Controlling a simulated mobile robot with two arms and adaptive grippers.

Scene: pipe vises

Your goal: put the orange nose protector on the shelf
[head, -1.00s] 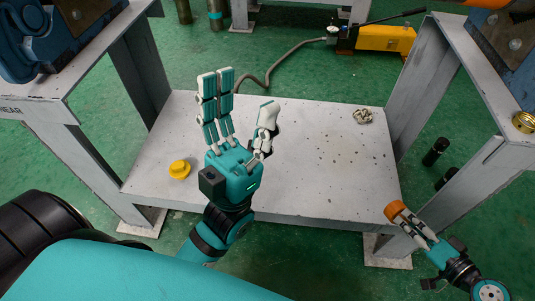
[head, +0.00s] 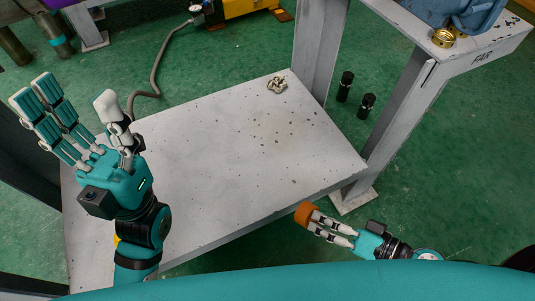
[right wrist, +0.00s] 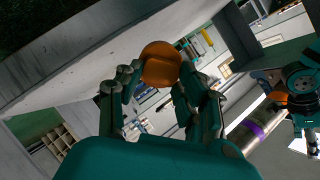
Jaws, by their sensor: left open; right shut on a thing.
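The orange nose protector (head: 303,212) is held at the fingertips of my right gripper (head: 319,221), which is shut on it. In the head view it shows just outside the shelf's front edge, towards the right corner. The right wrist view shows the orange protector (right wrist: 160,64) between the fingers (right wrist: 157,88). The shelf (head: 230,165) is a low, pale grey, speckled board. My left gripper (head: 80,110) is open and empty, fingers spread, above the shelf's left part. Its hand and wrist hide some of the board.
A small crumpled metallic piece (head: 277,85) lies near the shelf's back right corner. A yellow thing (head: 117,240) is mostly hidden behind my left wrist. Grey stand legs (head: 400,110) rise at the right. Two black cylinders (head: 345,86) stand beyond. The shelf's middle is clear.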

